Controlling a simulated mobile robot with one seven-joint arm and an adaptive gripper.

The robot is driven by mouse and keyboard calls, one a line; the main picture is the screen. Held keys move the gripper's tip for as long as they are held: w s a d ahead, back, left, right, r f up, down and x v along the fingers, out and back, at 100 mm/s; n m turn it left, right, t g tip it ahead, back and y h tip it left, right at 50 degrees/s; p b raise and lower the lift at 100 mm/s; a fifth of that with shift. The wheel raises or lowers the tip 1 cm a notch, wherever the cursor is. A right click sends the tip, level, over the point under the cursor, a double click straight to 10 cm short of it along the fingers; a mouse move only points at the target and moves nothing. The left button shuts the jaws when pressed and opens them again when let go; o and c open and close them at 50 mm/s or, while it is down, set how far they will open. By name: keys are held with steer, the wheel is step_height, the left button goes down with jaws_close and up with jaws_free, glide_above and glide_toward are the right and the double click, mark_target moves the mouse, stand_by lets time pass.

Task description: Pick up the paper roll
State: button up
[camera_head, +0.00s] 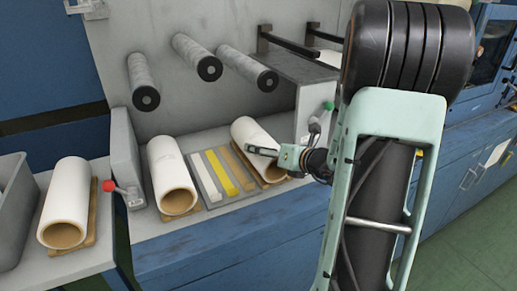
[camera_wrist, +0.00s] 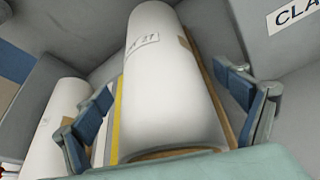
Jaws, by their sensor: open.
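A white paper roll (camera_head: 251,135) with a brown core lies on a wooden cradle at the right of the machine bed. In the wrist view this paper roll (camera_wrist: 165,75) fills the middle and carries a small label. My gripper (camera_wrist: 163,108) is open, with one finger on each side of the roll and a gap showing at the left. In the head view my gripper (camera_head: 270,153) is at the roll's near right end; the arm hides part of that area. I cannot tell whether the right finger touches the roll.
Another roll (camera_head: 171,175) lies at the bed's left, and one (camera_head: 66,203) on the side table. Grey, yellow and brown bars (camera_head: 222,172) lie between the bed rolls. Grey spindles (camera_head: 197,57) jut out above. A red-knobbed lever (camera_head: 109,187) and a green-knobbed lever (camera_head: 327,107) stand nearby.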

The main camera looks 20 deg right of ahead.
steer(key=x, duration=0.2)
steer(key=shift+w+f, duration=0.15)
steer(key=shift+w, duration=0.1)
steer(key=shift+c, duration=0.6)
steer(key=c, duration=1.8)
